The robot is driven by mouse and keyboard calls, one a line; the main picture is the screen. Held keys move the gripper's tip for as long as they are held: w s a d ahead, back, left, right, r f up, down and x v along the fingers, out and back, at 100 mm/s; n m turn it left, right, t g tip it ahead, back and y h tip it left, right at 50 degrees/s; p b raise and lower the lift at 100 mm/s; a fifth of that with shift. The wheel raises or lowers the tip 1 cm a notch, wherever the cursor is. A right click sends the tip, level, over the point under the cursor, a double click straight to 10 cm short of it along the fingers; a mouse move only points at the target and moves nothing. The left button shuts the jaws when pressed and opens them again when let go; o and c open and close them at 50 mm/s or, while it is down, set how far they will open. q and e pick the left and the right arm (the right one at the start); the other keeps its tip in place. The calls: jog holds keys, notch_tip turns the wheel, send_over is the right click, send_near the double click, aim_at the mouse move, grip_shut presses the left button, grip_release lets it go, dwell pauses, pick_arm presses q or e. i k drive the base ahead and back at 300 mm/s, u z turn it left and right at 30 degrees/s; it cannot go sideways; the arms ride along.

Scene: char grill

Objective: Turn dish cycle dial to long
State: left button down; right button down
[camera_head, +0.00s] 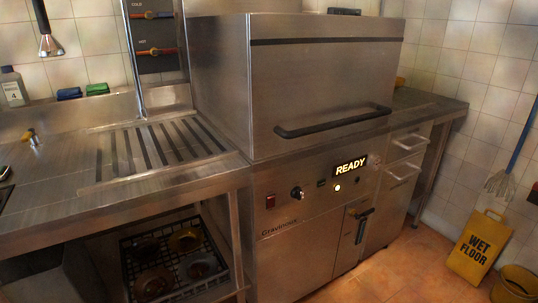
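The dishwasher (310,80) is a large steel box with a long black bar handle (333,122) across its hood. The hood is down on the base. The round black dial (297,193) sits on the front panel, left of the lit READY display (351,166). A red switch (270,202) is to the left of the dial. The dial's marks are too small to read, so I cannot tell its setting. Neither of my grippers is in view.
A steel counter with a ribbed drain area (160,146) adjoins the dishwasher on the left, with a dish rack (175,262) below. Drawers (408,142) stand to the right. A yellow wet floor sign (475,247) and a bucket (516,284) stand at far right. The tiled floor (400,272) in front is clear.

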aim_at(297, 193)
jog(key=u, duration=0.7)
jog(key=i, duration=1.15)
jog(key=z, duration=0.45)
